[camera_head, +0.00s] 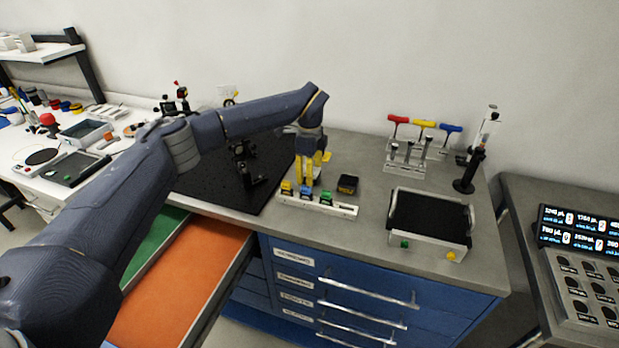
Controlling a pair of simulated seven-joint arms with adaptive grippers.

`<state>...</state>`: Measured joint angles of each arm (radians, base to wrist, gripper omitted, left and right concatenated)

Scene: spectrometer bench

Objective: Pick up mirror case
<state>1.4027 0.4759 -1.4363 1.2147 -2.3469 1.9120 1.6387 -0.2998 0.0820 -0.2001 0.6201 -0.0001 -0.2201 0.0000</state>
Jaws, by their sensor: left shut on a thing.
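A white rack (340,209) on the grey bench top holds a row of small cases: a yellow one (287,188), a blue one (305,191) and a green one (326,197). A dark box with some yellow (348,184) sits just behind the rack's right end. No label shows which one is the mirror case. My left gripper (308,182), with yellow fingers, points down over the rack and is shut on the blue case. The fingers partly hide the case, and I cannot tell whether it is clear of the rack. My right gripper is out of view.
A black breadboard (207,186) with optics mounts lies to the left. A black-topped device (428,215) stands at the right, with a stand of red, yellow and blue T-handled tools (408,155) behind it. An open orange drawer (180,295) juts out below the bench.

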